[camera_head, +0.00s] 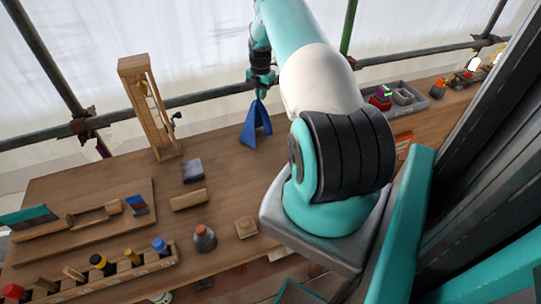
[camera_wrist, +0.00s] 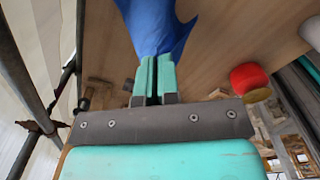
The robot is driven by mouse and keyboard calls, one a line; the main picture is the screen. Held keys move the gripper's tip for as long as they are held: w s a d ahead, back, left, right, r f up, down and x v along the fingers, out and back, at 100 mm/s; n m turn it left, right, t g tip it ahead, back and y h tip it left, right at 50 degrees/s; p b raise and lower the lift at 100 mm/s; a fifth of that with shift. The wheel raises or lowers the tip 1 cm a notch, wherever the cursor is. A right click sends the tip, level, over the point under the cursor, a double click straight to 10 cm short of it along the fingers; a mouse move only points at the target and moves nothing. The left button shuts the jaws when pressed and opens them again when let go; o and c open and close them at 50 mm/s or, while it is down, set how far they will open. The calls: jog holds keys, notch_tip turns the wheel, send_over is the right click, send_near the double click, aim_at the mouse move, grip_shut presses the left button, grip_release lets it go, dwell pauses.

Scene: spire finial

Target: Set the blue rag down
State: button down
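The blue rag (camera_head: 256,124) hangs in folds from my gripper (camera_head: 262,84) over the far part of the wooden bench, in the head view. Its lower edge is at or close to the bench top; I cannot tell whether it touches. In the wrist view the rag (camera_wrist: 158,24) comes out from between the two teal fingertips of my gripper (camera_wrist: 153,80). The fingers are close together and pinch the cloth. Part of the rag is cut off by the top of the wrist view.
A wooden frame (camera_head: 150,108) stands left of the rag. A grey block (camera_head: 192,170), a wooden block (camera_head: 188,199) and a red-topped bottle (camera_head: 204,238) are nearer. A grey tray (camera_head: 408,98) stands to the right. A red round object (camera_wrist: 249,78) shows in the wrist view. Scaffold poles run behind the bench.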

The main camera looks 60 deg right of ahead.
jog(key=s+a+f, duration=0.5)
jog(key=s+f, duration=0.1)
jog(key=s+a+f, duration=0.5)
jog(key=s+f, duration=0.1)
jog(key=s+a+f, duration=0.5)
jog(key=f, duration=0.1)
jog(key=shift+s+f, duration=0.4)
jog(key=c, duration=0.9)
grip_release()
